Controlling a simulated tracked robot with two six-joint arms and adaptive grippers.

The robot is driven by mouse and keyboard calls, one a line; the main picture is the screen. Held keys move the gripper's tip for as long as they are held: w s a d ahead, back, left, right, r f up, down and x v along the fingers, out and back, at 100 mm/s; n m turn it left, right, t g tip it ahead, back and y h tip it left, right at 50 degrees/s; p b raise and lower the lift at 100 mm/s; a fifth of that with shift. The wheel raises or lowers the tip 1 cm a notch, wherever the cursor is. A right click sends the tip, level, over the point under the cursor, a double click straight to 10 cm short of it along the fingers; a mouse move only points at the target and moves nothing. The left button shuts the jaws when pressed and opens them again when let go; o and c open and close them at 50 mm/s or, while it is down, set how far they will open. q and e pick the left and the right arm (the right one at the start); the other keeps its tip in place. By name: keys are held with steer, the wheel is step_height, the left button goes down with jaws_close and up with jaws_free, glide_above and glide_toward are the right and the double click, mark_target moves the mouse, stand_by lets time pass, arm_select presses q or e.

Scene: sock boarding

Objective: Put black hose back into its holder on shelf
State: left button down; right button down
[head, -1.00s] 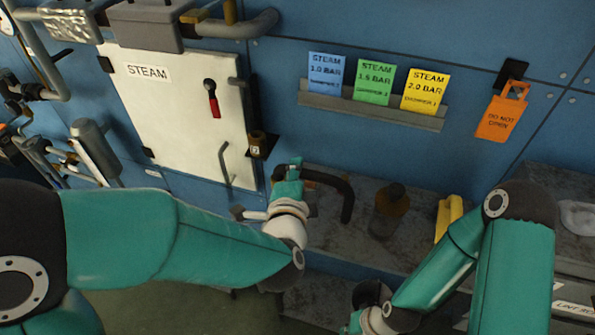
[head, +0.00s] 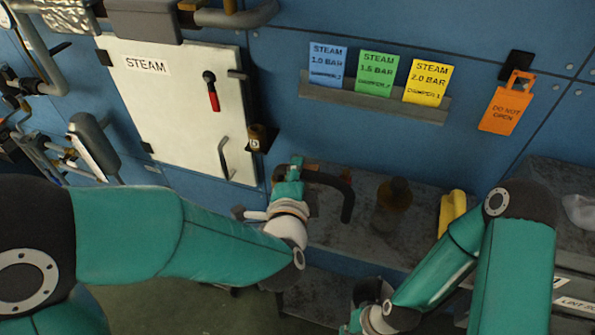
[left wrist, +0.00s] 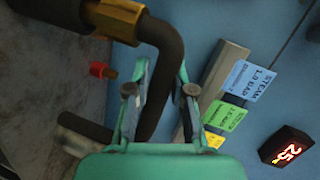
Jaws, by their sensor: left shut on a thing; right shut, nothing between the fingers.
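The black hose (head: 347,200) bends down from my left gripper over the grey shelf (head: 340,236) in the head view. My left gripper (head: 293,166) is shut on it. In the left wrist view the hose (left wrist: 165,70) passes between the fingers of the left gripper (left wrist: 162,75), with a brass fitting (left wrist: 117,16) on it at the top left. I cannot tell whether the hose's lower end touches the shelf. I cannot clearly make out its holder. My right gripper (head: 354,320) is shut and empty, low in front of the shelf, partly cut by the frame edge.
A brown bottle (head: 393,203) and a yellow object (head: 452,211) stand on the shelf to the hose's right. A ledge with coloured steam cards (head: 376,73) and an orange tag (head: 507,106) are on the blue wall. A white steam door (head: 180,100) is to the left.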

arm_select(q)
steer(key=shift+f+b, duration=0.6)
steer(key=shift+f, duration=0.25)
steer(key=c, duration=0.9)
jaws_free()
steer(key=v, duration=0.7)
steer(key=shift+s, duration=0.25)
